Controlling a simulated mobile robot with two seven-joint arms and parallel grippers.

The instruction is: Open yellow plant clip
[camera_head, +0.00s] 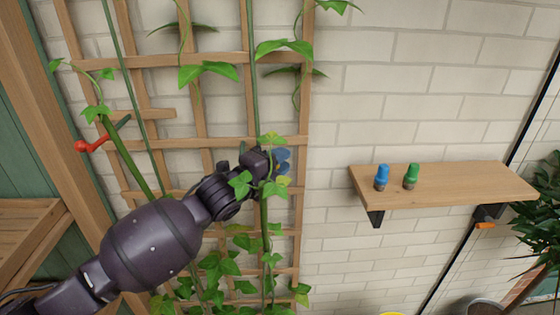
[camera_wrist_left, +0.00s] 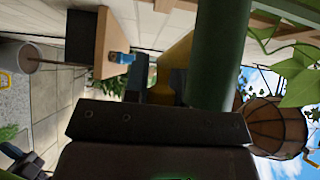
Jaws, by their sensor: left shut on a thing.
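My left gripper (camera_head: 272,163) is at the trellis, beside a climbing plant's green stem (camera_head: 264,215). A yellow piece (camera_head: 284,181), likely the yellow plant clip, shows just past the gripper, partly covered by leaves. In the left wrist view, a yellow surface (camera_wrist_left: 176,68) lies close to the dark jaws, next to a thick green stem (camera_wrist_left: 215,55). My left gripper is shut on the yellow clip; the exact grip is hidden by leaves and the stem. A blue rounded piece (camera_head: 283,156) shows right beside the gripper. My right gripper is in neither view.
The wooden trellis (camera_head: 200,144) carries vines and leaves around the gripper. A red clip-like piece (camera_head: 90,145) sits on its left part. Brick wall lies between.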

